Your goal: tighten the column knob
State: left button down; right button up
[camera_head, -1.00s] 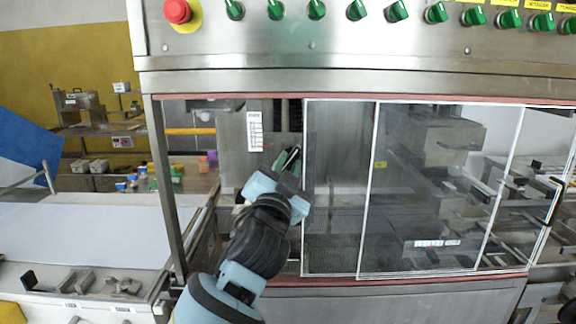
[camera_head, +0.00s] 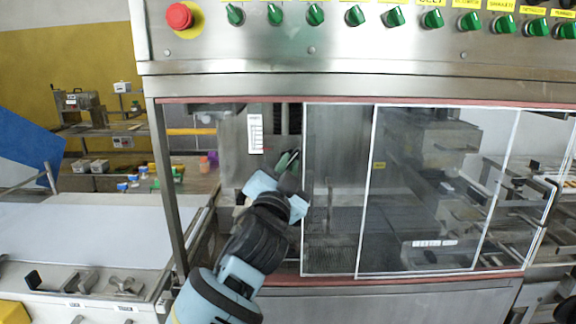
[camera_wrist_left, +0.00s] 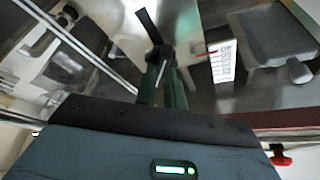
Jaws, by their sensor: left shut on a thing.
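The column knob (camera_wrist_left: 150,28) shows in the left wrist view as a dark handle with arms, at the end of my fingers. My left gripper (camera_wrist_left: 163,60) has its green fingers shut on it. In the head view my left gripper (camera_head: 288,160) reaches through the opening left of the clear panels, in front of the metal column. The knob is mostly hidden there behind the gripper. A white scale label (camera_head: 255,133) is on the column just above and left of the gripper; it also shows in the left wrist view (camera_wrist_left: 222,60). My right gripper is out of view.
Clear sliding panels (camera_head: 335,190) stand close to the right of my left gripper. A metal post (camera_head: 168,190) bounds the opening on the left. Above is a control panel with green switches (camera_head: 315,15) and a red emergency button (camera_head: 179,16). A white belt (camera_head: 80,235) lies left.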

pick_arm(q)
jog(key=m+g+h+p, duration=0.1)
jog(key=m, duration=0.3)
jog(key=m+g+h+p, duration=0.1)
jog(key=m+g+p, duration=0.1)
jog(key=m, duration=0.3)
jog(key=shift+a+r, duration=0.2)
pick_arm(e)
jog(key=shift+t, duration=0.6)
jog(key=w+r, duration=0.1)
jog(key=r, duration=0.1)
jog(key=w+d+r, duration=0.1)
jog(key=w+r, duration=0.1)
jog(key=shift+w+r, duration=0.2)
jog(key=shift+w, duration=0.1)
pick_arm(q)
jog(key=shift+m+g, duration=0.5)
jog(key=shift+m, duration=0.7)
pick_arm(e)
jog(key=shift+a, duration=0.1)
pick_arm(q)
jog(key=c, duration=1.8)
grip_release()
jog(key=shift+o, duration=0.2)
jog(key=shift+s, duration=0.1)
